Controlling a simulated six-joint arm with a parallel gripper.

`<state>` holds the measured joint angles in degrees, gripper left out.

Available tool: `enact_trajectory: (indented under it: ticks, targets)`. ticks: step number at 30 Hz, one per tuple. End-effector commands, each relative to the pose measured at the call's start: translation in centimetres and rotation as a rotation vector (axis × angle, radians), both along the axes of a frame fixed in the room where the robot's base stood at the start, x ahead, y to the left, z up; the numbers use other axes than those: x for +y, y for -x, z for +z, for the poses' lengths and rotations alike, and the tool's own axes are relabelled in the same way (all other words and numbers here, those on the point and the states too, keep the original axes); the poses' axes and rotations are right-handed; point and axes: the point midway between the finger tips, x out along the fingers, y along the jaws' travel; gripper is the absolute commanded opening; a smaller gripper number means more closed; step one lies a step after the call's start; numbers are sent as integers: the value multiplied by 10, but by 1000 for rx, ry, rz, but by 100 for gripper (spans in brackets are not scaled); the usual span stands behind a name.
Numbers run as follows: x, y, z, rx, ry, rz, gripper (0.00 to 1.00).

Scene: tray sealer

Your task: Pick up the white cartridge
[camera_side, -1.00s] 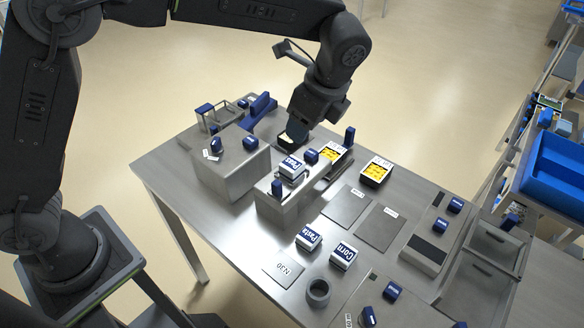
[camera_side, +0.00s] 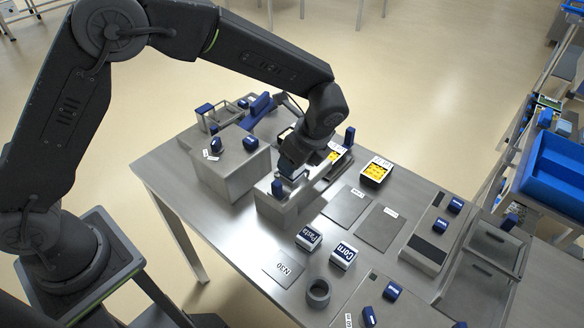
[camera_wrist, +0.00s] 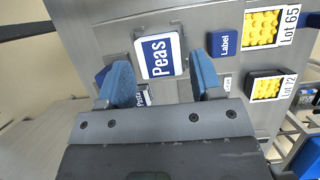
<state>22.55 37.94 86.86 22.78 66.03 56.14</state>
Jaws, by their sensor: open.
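A white cartridge with a blue label reading Peas (camera_wrist: 158,54) sits in a holder on a steel block. In the wrist view it lies just beyond and between the two blue fingertips. My gripper (camera_wrist: 162,78) is open, with a gap visible between the fingers and nothing held. In the side view my gripper (camera_side: 291,174) is low over the block's top and hides that cartridge. Two similar white and blue boxes, one marked Pasta (camera_side: 309,238) and one marked Corn (camera_side: 343,256), stand on the table.
A blue knob marked Label (camera_wrist: 225,44) is close to the right finger. Yellow-filled trays (camera_side: 376,172) stand to the right. A steel box with blue knobs (camera_side: 232,165) is left of my gripper. Flat grey plates (camera_side: 347,205) lie on the table. A grey ring (camera_side: 318,292) stands in front.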

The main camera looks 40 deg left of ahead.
Motion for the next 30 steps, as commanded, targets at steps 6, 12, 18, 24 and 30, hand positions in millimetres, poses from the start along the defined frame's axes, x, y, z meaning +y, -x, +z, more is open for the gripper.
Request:
enact_trajectory:
  ticks: [6,12,18,24,30]
  targets:
    - [11,1,-25,0,2,1,60]
    - [13,0,-28,-2,3,0,60]
    - [12,0,-28,-2,3,0,48]
    - [12,0,-27,-2,3,0,29]
    - [12,0,-27,-3,3,0,22]
